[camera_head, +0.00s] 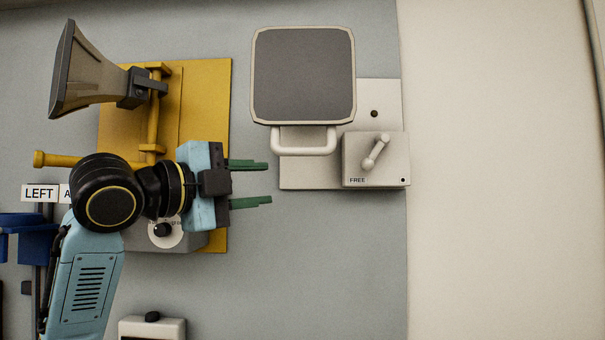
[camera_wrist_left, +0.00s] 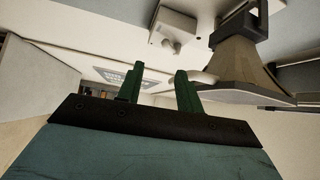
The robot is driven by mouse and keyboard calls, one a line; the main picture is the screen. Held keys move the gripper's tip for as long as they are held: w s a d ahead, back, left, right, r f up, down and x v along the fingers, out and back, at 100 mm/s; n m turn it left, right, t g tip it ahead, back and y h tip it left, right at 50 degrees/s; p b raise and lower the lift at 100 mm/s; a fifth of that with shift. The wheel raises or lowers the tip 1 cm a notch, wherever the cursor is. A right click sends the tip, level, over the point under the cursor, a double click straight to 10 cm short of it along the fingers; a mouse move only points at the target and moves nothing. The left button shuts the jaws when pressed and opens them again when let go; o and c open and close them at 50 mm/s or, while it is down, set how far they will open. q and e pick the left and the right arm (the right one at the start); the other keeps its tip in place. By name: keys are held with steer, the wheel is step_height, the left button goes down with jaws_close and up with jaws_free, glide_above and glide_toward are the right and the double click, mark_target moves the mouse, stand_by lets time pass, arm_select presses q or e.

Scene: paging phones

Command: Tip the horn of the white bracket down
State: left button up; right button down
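The white bracket (camera_head: 315,178) is on the grey wall. Its horn has a square dark mouth (camera_head: 303,75) with a cream rim, facing me. A white bar handle (camera_head: 303,148) sits just below the horn. A box with a lever (camera_head: 375,152) at lower right reads FREE. My left gripper (camera_head: 268,183) is open and empty, its green fingers pointing right, left of and slightly below the handle. In the left wrist view the fingers (camera_wrist_left: 158,88) are apart, with the horn's flared side (camera_wrist_left: 240,70) at upper right. My right gripper is not in view.
A yellow bracket (camera_head: 215,95) with a horn (camera_head: 88,72) facing left and a yellow handle (camera_head: 57,159) is at left, partly behind my left arm. A LEFT label (camera_head: 39,193) is beside it. A white box (camera_head: 152,328) is below. Bare wall lies below the white bracket.

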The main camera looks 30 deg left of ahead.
mark_target(298, 152)
arm_select(q)
steer(key=s+d+r+m, duration=0.2)
steer(key=s+r+m, duration=0.15)
steer(key=s, duration=0.25)
steer(key=shift+n+t, duration=0.3)
steer(key=shift+n, duration=0.05)
steer(key=p+x, duration=0.4)
steer(key=x, duration=0.8)
steer(key=shift+w+r+p, duration=0.1)
steer(key=shift+w+p, duration=0.2)
steer(key=shift+w, duration=0.1)
jaws_close()
